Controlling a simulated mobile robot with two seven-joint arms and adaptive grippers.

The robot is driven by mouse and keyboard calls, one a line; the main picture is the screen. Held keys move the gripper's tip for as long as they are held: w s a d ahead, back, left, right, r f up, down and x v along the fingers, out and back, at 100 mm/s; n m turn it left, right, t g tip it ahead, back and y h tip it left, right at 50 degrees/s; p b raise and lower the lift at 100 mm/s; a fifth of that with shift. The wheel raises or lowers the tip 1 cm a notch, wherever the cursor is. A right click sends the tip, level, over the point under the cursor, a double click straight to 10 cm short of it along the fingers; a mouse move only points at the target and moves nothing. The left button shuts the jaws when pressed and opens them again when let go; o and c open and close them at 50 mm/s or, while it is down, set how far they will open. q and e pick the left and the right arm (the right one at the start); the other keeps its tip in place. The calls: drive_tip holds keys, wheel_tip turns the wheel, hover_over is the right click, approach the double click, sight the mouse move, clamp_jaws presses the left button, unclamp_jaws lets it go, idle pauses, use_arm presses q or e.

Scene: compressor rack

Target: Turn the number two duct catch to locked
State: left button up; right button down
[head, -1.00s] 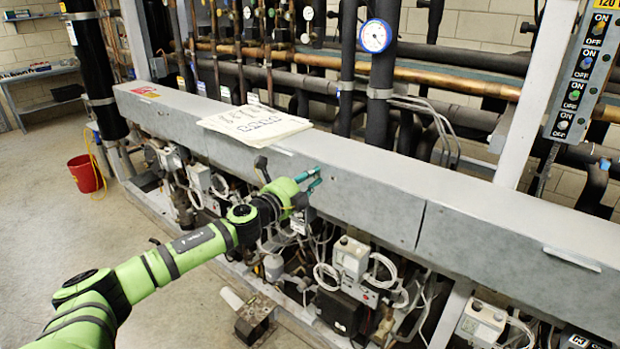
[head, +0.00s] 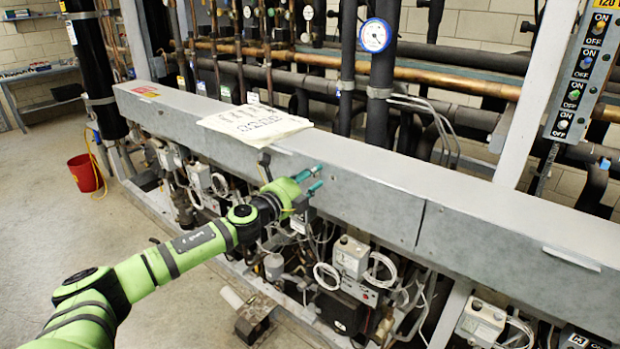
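The grey metal duct (head: 370,195) runs from the back left to the front right across the rack. My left gripper (head: 316,180) is at the duct's front face, near its upper edge. Its two teal fingers are apart, with a gap between them, and nothing clear shows in the gap. I cannot tell whether the fingertips touch the duct. The number two catch cannot be made out; the gripper may cover it. My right gripper is not in view.
Papers (head: 255,122) lie on the duct top, left of my gripper. Wiring and control boxes (head: 351,257) crowd the space under the duct. A switch panel (head: 582,80) stands at the right. A red bucket (head: 85,173) is on the open floor at left.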

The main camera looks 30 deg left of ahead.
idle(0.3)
use_arm(q)
drive_tip(key=s, duration=1.2)
drive_tip(key=shift+a, duration=0.4)
drive_tip(key=shift+f, duration=0.15)
